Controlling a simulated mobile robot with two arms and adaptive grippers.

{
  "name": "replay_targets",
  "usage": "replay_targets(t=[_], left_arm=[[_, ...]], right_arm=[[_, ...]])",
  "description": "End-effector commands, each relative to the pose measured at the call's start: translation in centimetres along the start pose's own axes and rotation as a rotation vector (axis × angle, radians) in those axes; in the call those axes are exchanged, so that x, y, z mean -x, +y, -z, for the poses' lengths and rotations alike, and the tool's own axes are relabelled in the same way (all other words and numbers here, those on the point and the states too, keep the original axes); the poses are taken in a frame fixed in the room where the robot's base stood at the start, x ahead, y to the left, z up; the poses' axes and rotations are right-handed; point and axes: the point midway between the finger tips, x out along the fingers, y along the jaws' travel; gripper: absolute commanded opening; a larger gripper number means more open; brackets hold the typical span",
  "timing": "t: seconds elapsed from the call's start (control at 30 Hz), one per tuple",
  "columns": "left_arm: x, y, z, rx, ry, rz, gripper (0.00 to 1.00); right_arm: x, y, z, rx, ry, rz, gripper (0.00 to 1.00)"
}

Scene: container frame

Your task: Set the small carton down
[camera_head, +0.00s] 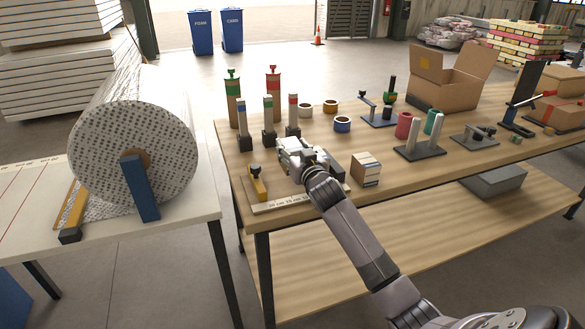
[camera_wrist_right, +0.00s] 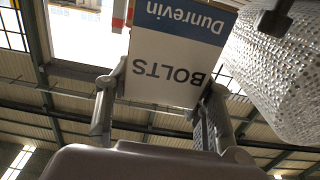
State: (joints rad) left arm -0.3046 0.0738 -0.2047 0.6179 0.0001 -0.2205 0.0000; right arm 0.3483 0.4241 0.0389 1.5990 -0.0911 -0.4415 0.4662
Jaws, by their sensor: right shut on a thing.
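My right gripper (camera_head: 292,150) is above the near left part of the wooden table (camera_head: 420,180), its arm coming in from the lower right. In the right wrist view, its two fingers (camera_wrist_right: 158,105) are closed on either side of a small carton (camera_wrist_right: 165,75). My left gripper is not in view.
Another small box (camera_head: 366,169) stands just right of the gripper. A yellow tool (camera_head: 257,183) and a ruler strip (camera_head: 285,202) lie at the near edge. A large wrap roll (camera_head: 130,160) is left.

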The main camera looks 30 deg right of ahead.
Motion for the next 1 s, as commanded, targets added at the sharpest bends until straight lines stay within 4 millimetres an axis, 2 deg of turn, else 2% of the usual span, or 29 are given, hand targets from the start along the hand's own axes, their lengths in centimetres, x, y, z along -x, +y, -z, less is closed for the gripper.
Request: replay_targets(t=[0.1,0.27,0.4,0.5,0.93,0.97,1.0], left_arm=[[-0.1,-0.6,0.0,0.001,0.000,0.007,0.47],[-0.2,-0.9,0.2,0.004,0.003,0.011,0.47],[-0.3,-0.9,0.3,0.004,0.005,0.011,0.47],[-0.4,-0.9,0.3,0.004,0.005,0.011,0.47],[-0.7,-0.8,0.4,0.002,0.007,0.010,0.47],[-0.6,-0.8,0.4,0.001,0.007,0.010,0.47],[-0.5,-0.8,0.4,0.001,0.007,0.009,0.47]], right_arm=[[0.0,0.0,-1.5,-0.002,0.003,0.000,0.08],[0.0,0.0,-2.7,-0.001,0.003,0.000,0.08],[0.0,0.1,-5.0,-0.001,0.001,-0.001,0.08],[0.0,0.0,-6.0,-0.001,0.003,0.000,0.08],[0.0,0.0,-6.7,0.000,0.005,0.000,0.08],[0.0,0.0,-6.7,0.000,0.002,0.000,0.50],[0.0,0.0,-6.7,0.000,0.002,0.000,0.52]])
